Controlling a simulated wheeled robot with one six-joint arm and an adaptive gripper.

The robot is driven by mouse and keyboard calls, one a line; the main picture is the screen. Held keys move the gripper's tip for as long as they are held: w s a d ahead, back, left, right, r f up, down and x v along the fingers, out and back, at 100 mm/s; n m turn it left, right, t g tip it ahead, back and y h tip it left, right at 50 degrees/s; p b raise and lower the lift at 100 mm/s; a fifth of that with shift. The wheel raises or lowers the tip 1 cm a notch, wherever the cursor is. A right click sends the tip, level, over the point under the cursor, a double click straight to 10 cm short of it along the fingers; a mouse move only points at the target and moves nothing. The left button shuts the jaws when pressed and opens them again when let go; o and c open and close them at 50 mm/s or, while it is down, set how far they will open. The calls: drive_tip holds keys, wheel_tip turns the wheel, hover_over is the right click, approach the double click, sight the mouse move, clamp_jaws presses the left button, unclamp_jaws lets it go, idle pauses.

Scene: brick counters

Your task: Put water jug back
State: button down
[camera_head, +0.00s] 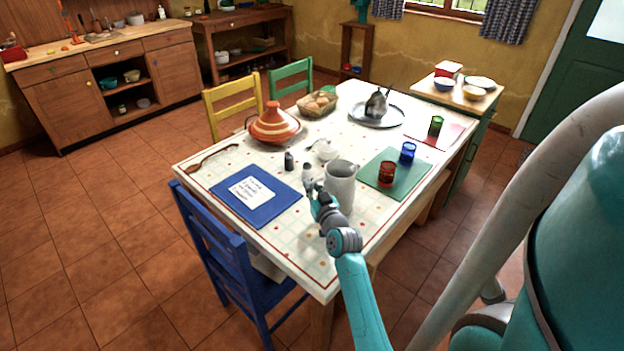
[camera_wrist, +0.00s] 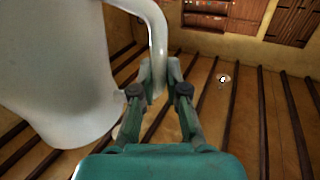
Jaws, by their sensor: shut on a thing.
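The water jug (camera_head: 341,184) is a pale grey-white jug at the near side of the dining table (camera_head: 280,238). My gripper (camera_head: 316,188) is at its left side in the head view. In the wrist view the jug's large white body (camera_wrist: 60,70) fills the left, and my gripper (camera_wrist: 160,80) is shut on its curved handle. The jug looks upright in the head view. I cannot tell whether its base touches the table, as my arm partly hides it.
A blue placemat (camera_head: 225,190) with a note lies left of the jug. A green placemat (camera_head: 425,172) with a red glass (camera_head: 387,174) and a blue glass (camera_head: 407,152) lies right. A white pot (camera_head: 325,149), small shakers and a tagine (camera_head: 274,127) stand behind. A side cabinet (camera_head: 422,91) holds bowls.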

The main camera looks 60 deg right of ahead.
drive_tip(key=shift+f, duration=0.35)
drive_tip(key=c, duration=1.2)
unclamp_jaws()
drive_tip(key=shift+f, duration=0.25)
drive_tip(key=shift+f, duration=0.15)
drive_tip(key=v, duration=1.1)
drive_tip(key=shift+s+d, duration=0.2)
drive_tip(key=shift+d, duration=0.15)
